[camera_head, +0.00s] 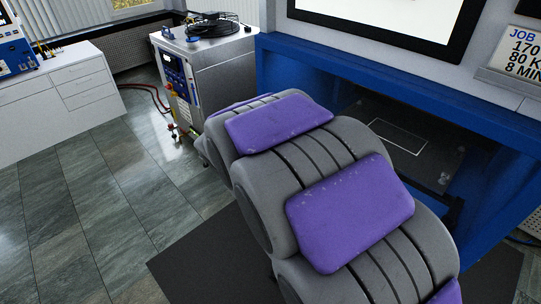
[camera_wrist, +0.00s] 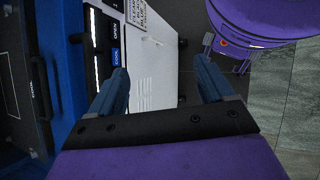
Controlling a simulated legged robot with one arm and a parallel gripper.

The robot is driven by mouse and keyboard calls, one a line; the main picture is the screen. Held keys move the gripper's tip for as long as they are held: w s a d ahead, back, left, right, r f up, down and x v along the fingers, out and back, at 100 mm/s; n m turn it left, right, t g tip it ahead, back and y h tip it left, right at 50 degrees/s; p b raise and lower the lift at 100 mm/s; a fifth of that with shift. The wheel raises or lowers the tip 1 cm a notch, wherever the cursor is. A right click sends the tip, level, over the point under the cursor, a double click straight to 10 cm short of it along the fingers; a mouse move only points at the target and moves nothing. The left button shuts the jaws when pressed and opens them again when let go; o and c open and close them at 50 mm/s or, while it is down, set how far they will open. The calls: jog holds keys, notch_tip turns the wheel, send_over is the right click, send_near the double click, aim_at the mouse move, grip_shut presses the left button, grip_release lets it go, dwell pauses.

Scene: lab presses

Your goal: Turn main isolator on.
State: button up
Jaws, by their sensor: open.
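My gripper (camera_wrist: 162,72) shows in the wrist view, with its two blue fingers spread apart and nothing between them. It is over or in front of a white panel (camera_wrist: 150,75) with slots; I cannot tell whether it touches. No main isolator can be made out for certain in either view. In the head view, a metal cabinet (camera_head: 215,75) has a dark control panel (camera_head: 176,75) on its left face. My gripper is not visible there.
In the head view, a blue press frame (camera_head: 350,75) with a dark bed (camera_head: 415,140) stands right of my arm. White drawers (camera_head: 60,85) stand at left. Red hoses (camera_head: 150,98) lie near the cabinet. The tiled floor (camera_head: 110,200) at left is clear.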

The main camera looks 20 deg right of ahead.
jog(key=w+d+f+n+t+h+p, duration=0.15)
jog(key=w+n+h, duration=0.25)
jog(key=w, duration=0.6)
jog(key=w+d+f+n+t+h+p, duration=0.1)
jog(key=w+f+n+h+p, duration=0.25)
jog(key=w, duration=0.75)
jog(key=w+a+f+n+t+h+p, duration=0.35)
jog(key=w+a+f+n+t, duration=0.35)
jog(key=w+a+f+n, duration=0.4)
jog(key=w+r+x, duration=0.1)
jog(key=r+x, duration=0.1)
jog(key=x, duration=1.5)
jog(key=shift+h+b, duration=0.3)
jog(key=shift+b, duration=0.05)
jog(key=shift+r, duration=0.1)
